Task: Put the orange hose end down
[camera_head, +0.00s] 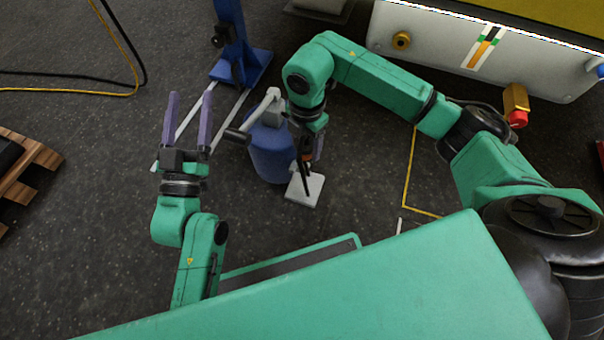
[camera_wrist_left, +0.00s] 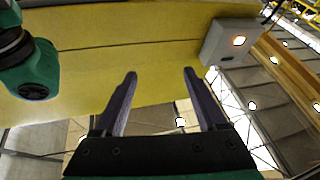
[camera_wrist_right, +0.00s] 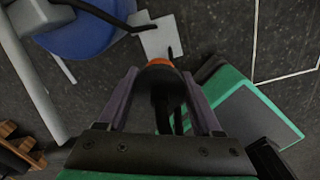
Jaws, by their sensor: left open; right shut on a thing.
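The orange hose end is a small orange collar on a black hose. It shows between the fingers of my right gripper in the right wrist view (camera_wrist_right: 160,63), and as a small orange patch in the head view (camera_head: 306,157). My right gripper (camera_head: 312,145) is shut on it, above the floor beside a blue drum. It also shows in the right wrist view (camera_wrist_right: 160,95). My left gripper (camera_head: 189,108) is open and empty, left of the drum. In the left wrist view its fingers (camera_wrist_left: 160,95) are spread with nothing between them.
The blue drum (camera_head: 268,157) stands close to my right gripper, with a white plate (camera_head: 304,190) on the floor by it. A blue stand (camera_head: 240,68) is behind. A wooden pallet (camera_head: 38,187) lies at left. A grey machine body (camera_head: 435,38) fills the upper right.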

